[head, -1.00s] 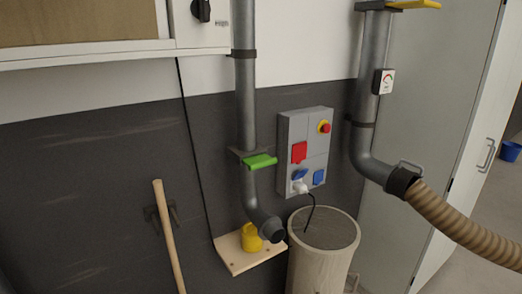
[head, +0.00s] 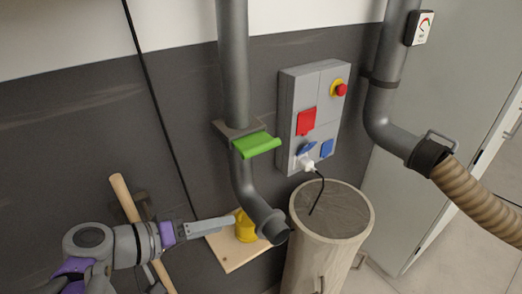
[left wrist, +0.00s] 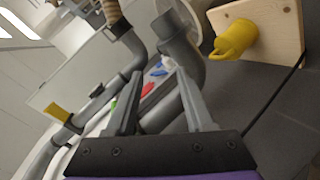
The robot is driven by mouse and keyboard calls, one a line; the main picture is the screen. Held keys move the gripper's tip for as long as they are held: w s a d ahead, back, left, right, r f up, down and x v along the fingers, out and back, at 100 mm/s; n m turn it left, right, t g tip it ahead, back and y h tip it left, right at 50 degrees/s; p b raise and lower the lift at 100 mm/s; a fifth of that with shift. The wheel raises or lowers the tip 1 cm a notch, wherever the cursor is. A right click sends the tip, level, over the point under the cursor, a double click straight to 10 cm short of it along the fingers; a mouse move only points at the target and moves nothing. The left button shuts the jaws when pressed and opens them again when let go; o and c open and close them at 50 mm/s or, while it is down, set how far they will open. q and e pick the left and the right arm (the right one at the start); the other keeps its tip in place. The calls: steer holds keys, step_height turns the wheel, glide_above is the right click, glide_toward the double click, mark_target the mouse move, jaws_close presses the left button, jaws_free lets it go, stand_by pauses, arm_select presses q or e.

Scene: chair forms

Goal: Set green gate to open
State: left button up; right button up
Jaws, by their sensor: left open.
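The green gate (head: 256,144) is a green handle on a dark plate across the grey vertical pipe (head: 233,70). It sticks out to the right of the pipe, toward the camera. A small bit of green shows beside a finger in the left wrist view (left wrist: 113,104), mostly hidden. My left gripper (head: 214,224) is open and empty, to the left of and below the green gate, close to the yellow cup and the pipe's lower bend. In the left wrist view its two fingers (left wrist: 160,84) stand apart, with the pipe beyond them. My right gripper is out of view.
A socket panel (head: 298,84) is to the right. A bin (head: 327,247) stands below it. A ribbed hose (head: 474,197) is further right. A wooden handle (head: 124,198) leans behind my arm.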

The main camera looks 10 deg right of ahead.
mark_target(262, 144)
arm_select(q)
steer(key=w+d+r+t+h, duration=0.15)
steer(key=w+r+h, duration=0.35)
steer(key=r, duration=0.6)
steer(key=shift+m, duration=0.4)
steer(key=x, duration=1.1)
steer(key=shift+d+f, duration=0.1)
steer(key=shift+f, duration=0.3)
jaws_close()
